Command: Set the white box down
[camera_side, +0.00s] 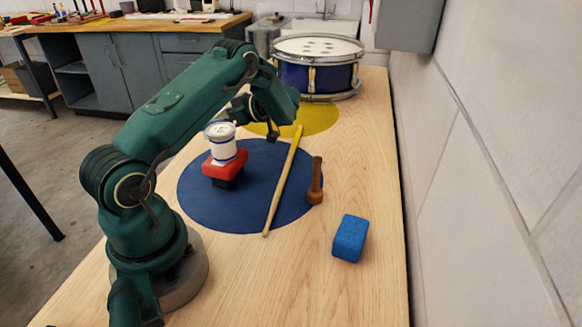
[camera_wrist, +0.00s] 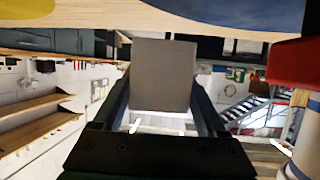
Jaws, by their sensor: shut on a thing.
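My gripper (camera_wrist: 163,95) is shut on the white box (camera_wrist: 163,75), which looks grey in shade in the wrist view. The box sits between the two dark fingers, with its flat face toward the camera. The wrist view is upside down, with the bench top along its upper edge. In the side view my gripper (camera_side: 272,134) is over the far part of the bench, near the yellow disc. The arm hides most of the fingers there, and I cannot make out the box. I cannot tell its height above the bench.
A drumstick (camera_side: 283,180) and brown mallet (camera_side: 316,181) lie nearby. A blue block (camera_side: 350,238) is in front. A drum (camera_side: 315,76) stands behind the yellow disc (camera_side: 318,118).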

